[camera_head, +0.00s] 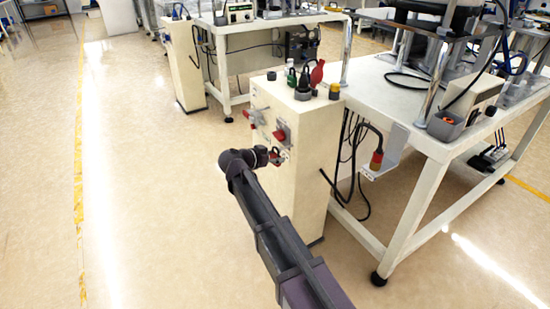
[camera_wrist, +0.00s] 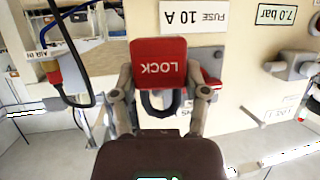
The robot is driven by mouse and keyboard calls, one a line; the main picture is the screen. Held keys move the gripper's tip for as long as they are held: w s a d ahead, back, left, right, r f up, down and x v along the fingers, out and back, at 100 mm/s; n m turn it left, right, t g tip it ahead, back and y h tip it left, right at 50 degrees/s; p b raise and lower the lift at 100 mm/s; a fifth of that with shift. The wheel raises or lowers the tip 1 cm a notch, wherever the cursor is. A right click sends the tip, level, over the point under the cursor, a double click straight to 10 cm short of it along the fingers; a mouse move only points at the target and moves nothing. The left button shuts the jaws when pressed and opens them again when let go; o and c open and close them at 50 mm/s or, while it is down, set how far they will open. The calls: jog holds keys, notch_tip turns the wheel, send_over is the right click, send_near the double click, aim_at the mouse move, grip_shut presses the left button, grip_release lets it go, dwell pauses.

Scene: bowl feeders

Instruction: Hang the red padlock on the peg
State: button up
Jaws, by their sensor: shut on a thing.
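The red padlock (camera_wrist: 158,62), marked LOCK, is in my gripper (camera_wrist: 160,98) in the wrist view. The fingers are shut on it from both sides. Its dark shackle (camera_wrist: 160,104) shows between the fingers, and the lettering is upside down. In the head view my gripper (camera_head: 270,156) is close to the side of the cream cabinet, with a bit of red at its tip. A thin pale rod (camera_wrist: 252,117), which looks like the peg, sticks out of the panel to the right of the gripper in the wrist view. The padlock is apart from it.
The cream cabinet (camera_head: 310,180) carries a red-handled fitting (camera_head: 281,134) and a grey valve (camera_wrist: 292,64). A cable with a red plug (camera_wrist: 52,72) hangs at left in the wrist view. Floor left of the cabinet is clear.

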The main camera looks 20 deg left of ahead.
jog(key=shift+w+d, duration=1.25)
jog(key=shift+w, duration=0.15)
dwell(1.4)
jog(key=shift+f+b, duration=0.3)
dwell(0.9)
jog(key=o, duration=1.4)
jog(key=shift+c, duration=0.2)
jog(key=shift+s+a+r, duration=0.1)
jog(key=shift+s, duration=0.05)
jog(key=p, duration=0.3)
send_near(291, 152)
jog(key=shift+s+a, duration=0.15)
jog(key=shift+s, duration=0.15)
jog(key=shift+s+f, duration=0.1)
jog(key=shift+f, duration=0.1)
dwell(0.6)
